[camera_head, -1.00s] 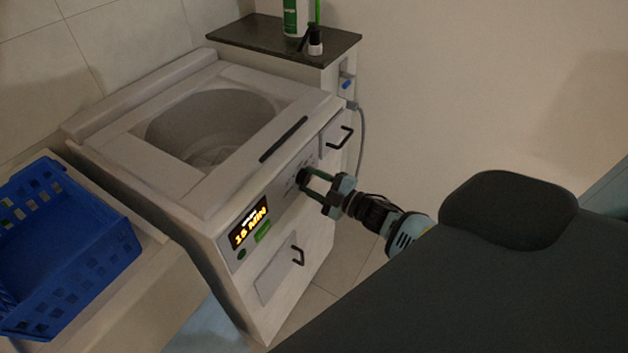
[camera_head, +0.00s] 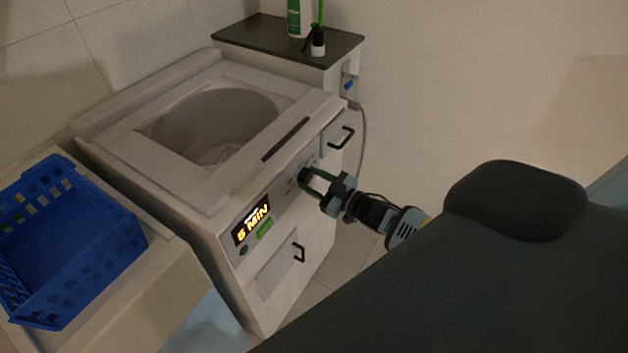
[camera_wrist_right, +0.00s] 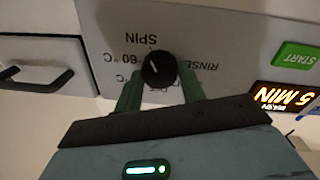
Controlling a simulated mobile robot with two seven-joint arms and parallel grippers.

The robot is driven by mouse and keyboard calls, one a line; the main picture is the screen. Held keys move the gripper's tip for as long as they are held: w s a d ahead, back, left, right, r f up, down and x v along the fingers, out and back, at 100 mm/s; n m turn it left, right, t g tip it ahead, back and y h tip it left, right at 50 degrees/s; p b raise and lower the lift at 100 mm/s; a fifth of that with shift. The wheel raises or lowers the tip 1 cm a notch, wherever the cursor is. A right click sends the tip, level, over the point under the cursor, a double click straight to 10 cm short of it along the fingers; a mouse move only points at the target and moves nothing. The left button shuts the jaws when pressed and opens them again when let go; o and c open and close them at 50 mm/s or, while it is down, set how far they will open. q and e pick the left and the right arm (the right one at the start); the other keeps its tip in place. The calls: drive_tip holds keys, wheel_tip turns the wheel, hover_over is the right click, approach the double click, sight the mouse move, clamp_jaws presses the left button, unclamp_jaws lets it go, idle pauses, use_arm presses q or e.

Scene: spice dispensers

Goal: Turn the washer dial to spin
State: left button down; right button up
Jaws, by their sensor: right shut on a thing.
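The washer (camera_head: 225,185) is a white top-loader with an open round tub. Its dial (camera_wrist_right: 158,68) is a black round knob with a short white mark, which points toward the SPIN label (camera_wrist_right: 138,39) in the wrist view. RINSE and temperature labels also surround the dial. My right gripper (camera_head: 311,187) is at the washer's front panel, with its green fingers on either side of the dial, shut on it. The display (camera_head: 252,221) reads 5 MIN, and a green START button (camera_wrist_right: 297,56) is next to it. My left gripper is not in view.
A blue basket (camera_head: 68,245) sits on a counter left of the washer. A dark shelf (camera_head: 255,36) behind holds a bottle (camera_head: 297,18). Drawer handles (camera_head: 299,252) stick out from the washer front. The floor at right is partly hidden by a dark shape.

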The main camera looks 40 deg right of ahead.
idle(0.4)
drive_tip(key=o, duration=1)
drive_tip(key=shift+v, duration=3.95)
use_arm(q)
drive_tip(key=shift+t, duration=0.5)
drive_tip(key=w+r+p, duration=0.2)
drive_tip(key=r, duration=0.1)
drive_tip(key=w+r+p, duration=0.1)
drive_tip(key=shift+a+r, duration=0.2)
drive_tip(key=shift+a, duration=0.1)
use_arm(e)
drive_tip(key=s+a+f+m+g+h, duration=0.1)
drive_tip(key=s+a+f+g, duration=0.2)
drive_tip(key=s, duration=0.7)
drive_tip(key=s+a+f+m+g+h, duration=0.1)
drive_tip(key=s+a+f+m+g, duration=0.1)
drive_tip(key=s+a, duration=0.6)
drive_tip(key=s+a+f+m+g+h, duration=0.2)
drive_tip(key=s+a, duration=0.4)
drive_tip(key=s, duration=0.6)
drive_tip(key=shift+s+a+f+g, duration=0.1)
drive_tip(key=shift+s+f+g, duration=0.05)
drive_tip(key=shift+f+g, duration=0.3)
drive_tip(key=shift+s+a+f+g, duration=0.15)
drive_tip(key=shift+f+g, duration=0.2)
drive_tip(key=shift+f, duration=0.2)
